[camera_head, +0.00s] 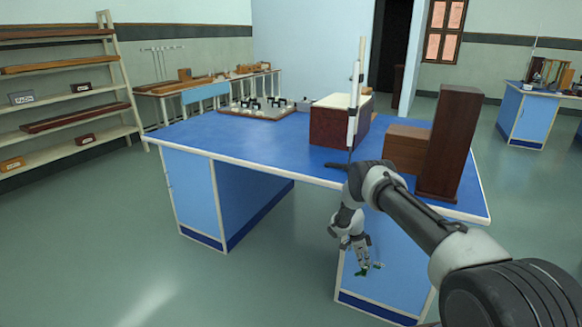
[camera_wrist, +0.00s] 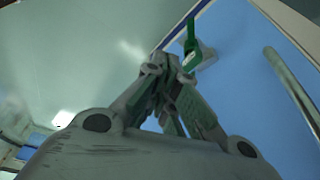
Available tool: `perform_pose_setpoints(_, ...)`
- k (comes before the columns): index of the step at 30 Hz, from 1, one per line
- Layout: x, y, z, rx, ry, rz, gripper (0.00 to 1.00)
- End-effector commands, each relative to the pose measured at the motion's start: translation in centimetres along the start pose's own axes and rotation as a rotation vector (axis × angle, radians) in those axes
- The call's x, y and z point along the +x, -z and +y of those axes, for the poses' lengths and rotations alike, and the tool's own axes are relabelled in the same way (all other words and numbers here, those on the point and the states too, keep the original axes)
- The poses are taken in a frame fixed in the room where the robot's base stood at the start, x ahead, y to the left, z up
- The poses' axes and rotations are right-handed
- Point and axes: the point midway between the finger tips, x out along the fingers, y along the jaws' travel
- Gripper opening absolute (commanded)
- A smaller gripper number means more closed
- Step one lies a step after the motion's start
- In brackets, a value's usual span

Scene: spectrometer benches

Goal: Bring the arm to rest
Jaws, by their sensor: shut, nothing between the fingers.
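My gripper (camera_head: 367,267) hangs low and points down in front of the right pedestal of the blue-topped bench (camera_head: 270,155), below the level of its top. It is shut and holds nothing. My arm reaches in from the lower right corner and bends downward at the bench's front edge. In the wrist view the grey fingers with green parts (camera_wrist: 178,64) extend away from the camera, with blue bench panel to the right and floor to the left.
A tall dark wooden box (camera_head: 449,145), a brown box (camera_head: 404,148) and a white-topped dark red box (camera_head: 335,122) stand on the bench near my arm. A thin upright rod (camera_head: 353,110) rises there. A tray of small instruments (camera_head: 256,109) lies at the back. Floor at left is clear.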

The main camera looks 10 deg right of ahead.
Motion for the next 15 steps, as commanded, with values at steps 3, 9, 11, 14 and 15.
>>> perform_pose_setpoints(3,0.1,0.2,0.5,-0.188,-0.020,0.005,0.00)
perform_pose_setpoints(9,2.1,1.0,7.6,-0.587,-0.182,-0.022,0.00)
perform_pose_setpoints(11,1.4,1.5,9.2,-0.695,-0.221,-0.042,0.00)
perform_pose_setpoints(14,-1.6,2.6,11.1,-0.868,-0.267,-0.087,0.00)
perform_pose_setpoints(15,-3.3,3.2,11.7,-0.937,-0.280,-0.107,0.00)
